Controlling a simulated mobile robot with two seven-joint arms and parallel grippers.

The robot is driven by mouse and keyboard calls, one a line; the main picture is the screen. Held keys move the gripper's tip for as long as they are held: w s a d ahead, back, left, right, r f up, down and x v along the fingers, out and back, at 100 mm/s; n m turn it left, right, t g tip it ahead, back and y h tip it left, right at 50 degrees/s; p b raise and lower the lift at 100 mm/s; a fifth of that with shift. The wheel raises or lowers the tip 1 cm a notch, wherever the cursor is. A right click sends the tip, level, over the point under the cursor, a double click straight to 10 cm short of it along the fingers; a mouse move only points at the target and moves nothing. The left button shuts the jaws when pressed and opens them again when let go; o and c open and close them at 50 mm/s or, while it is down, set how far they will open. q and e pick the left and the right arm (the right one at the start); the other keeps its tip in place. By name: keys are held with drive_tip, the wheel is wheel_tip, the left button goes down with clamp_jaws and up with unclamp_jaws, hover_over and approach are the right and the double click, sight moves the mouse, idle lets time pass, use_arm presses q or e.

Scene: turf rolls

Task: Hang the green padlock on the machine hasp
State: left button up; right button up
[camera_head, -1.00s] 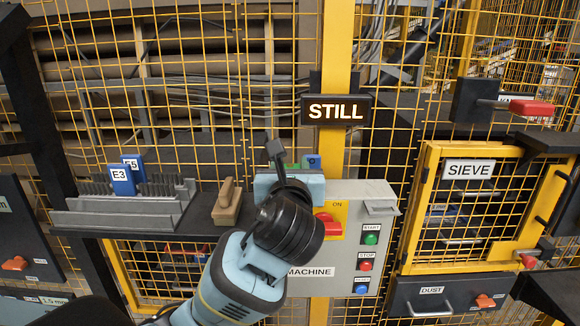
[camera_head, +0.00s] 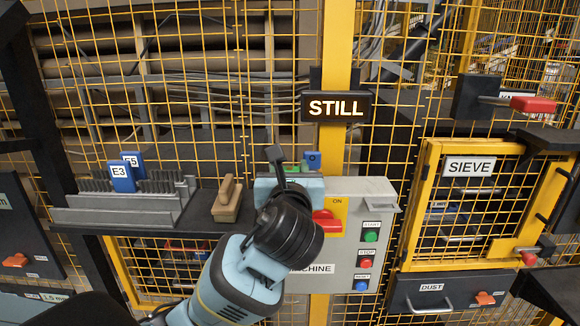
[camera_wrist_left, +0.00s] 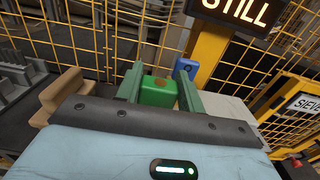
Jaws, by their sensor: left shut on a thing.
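The green padlock (camera_wrist_left: 158,91) sits between the two fingers of my left gripper (camera_wrist_left: 160,88) in the left wrist view, and the gripper is shut on it. In the head view this gripper (camera_head: 293,170) is at the top left of the grey machine box (camera_head: 358,198); its wrist hides part of the box, and little of the padlock shows. A red switch handle (camera_head: 326,222) on a yellow plate is just right of my wrist. A grey tab (camera_head: 380,206) sticks out at the box's upper right; I cannot tell whether it is the hasp. My right gripper is not in view.
A blue padlock (camera_wrist_left: 186,66) is just behind the green one. A yellow post (camera_head: 336,60) and mesh fence stand behind. The SIEVE gate (camera_head: 420,215) is at right.

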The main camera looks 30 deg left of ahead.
use_arm(q)
drive_tip(key=shift+f, duration=1.9)
drive_tip(key=o, duration=1.1)
drive_tip(key=v, duration=0.8)
drive_tip(key=shift+w+a, duration=0.1)
drive_tip(key=shift+a, duration=0.05)
drive_tip(key=d+f+n+g+h, duration=0.1)
drive_tip(key=d+f+n+h, duration=0.3)
drive_tip(key=f, duration=0.9)
drive_tip(key=d+f+n+g+h, duration=0.15)
drive_tip(key=f+n+h, duration=0.35)
drive_tip(key=f, duration=0.9)
drive_tip(key=s+f+n+g+h, duration=0.2)
drive_tip(key=s+f+n+g, duration=0.1)
drive_tip(key=s+f+n, duration=1.5)
drive_tip(key=s+f, duration=0.1)
drive_tip(key=s, duration=0.1)
drive_tip(key=shift+s+a+f+n, duration=0.25)
drive_tip(key=shift+s+f+n, duration=0.05)
drive_tip(key=shift+f, duration=0.05)
